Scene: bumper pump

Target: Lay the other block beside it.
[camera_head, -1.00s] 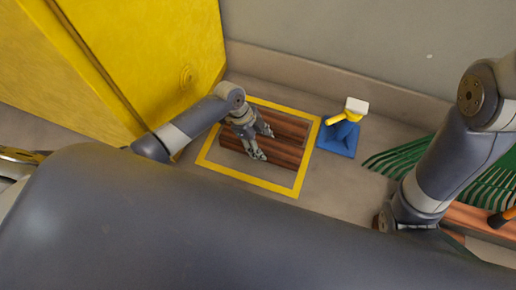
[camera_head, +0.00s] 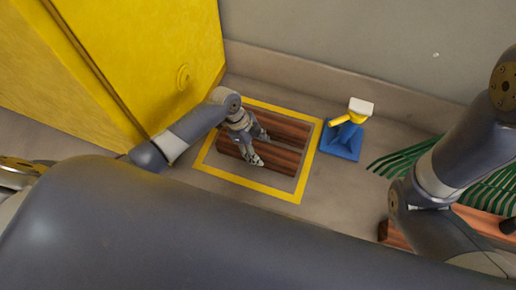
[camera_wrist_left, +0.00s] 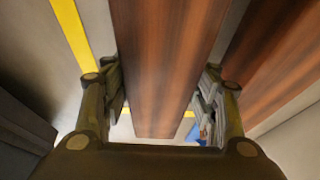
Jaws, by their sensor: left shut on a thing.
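Two dark reddish-brown wooden blocks lie roughly parallel inside a yellow square outline (camera_head: 250,186) on the floor. The far block (camera_head: 287,128) is nearer the wall. The near block (camera_head: 281,160) is partly covered by my left gripper (camera_head: 262,150), which is shut on it with one finger on each long side. In the left wrist view the held block (camera_wrist_left: 165,60) runs between the fingers, and the other block (camera_wrist_left: 275,60) lies to its right with a narrow gap. Another brown wooden piece (camera_head: 482,220) shows at the right, partly hidden by my right arm. My right gripper does not show.
A blue stand with a yellow-and-white top (camera_head: 343,138) stands just right of the outline. A green rake-like thing (camera_head: 405,155) lies farther right. A yellow cabinet (camera_head: 150,60) stands at the left, and a wall runs along the back.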

